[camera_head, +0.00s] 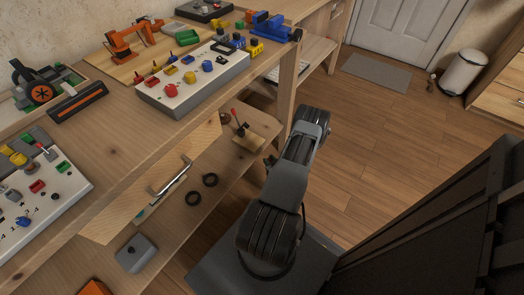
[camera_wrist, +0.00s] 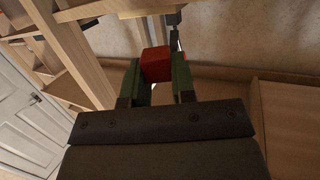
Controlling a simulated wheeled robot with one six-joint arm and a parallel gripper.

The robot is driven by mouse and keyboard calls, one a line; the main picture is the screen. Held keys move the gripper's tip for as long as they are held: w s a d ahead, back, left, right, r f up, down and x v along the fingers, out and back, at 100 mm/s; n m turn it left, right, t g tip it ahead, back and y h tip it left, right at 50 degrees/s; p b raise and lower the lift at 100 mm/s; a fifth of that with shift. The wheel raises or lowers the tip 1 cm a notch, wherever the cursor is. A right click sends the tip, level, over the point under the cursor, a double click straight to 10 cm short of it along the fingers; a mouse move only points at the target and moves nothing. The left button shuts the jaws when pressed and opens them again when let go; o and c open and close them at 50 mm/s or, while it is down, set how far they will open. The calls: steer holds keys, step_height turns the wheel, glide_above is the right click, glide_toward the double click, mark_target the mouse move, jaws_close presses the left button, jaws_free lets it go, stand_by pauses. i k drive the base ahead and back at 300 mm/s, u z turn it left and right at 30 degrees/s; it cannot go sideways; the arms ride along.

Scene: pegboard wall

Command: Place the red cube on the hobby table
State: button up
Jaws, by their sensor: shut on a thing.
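In the wrist view, the red cube (camera_wrist: 156,65) sits between the two green fingers of my gripper (camera_wrist: 156,78). The fingers are shut on it from both sides. In the head view, a long wooden table (camera_head: 125,118), likely the hobby table, runs from lower left to the upper middle. My arm stands to the right of this table. I cannot make out my gripper or the cube in the head view.
A white button panel (camera_head: 195,85), an orange toy arm (camera_head: 130,38) and a black-and-orange bar (camera_head: 78,102) crowd the tabletop. A lower shelf (camera_head: 225,175) holds black rings. Floor (camera_head: 365,150) is clear at right.

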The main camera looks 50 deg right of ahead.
mark_target(128, 142)
steer(key=k, duration=1)
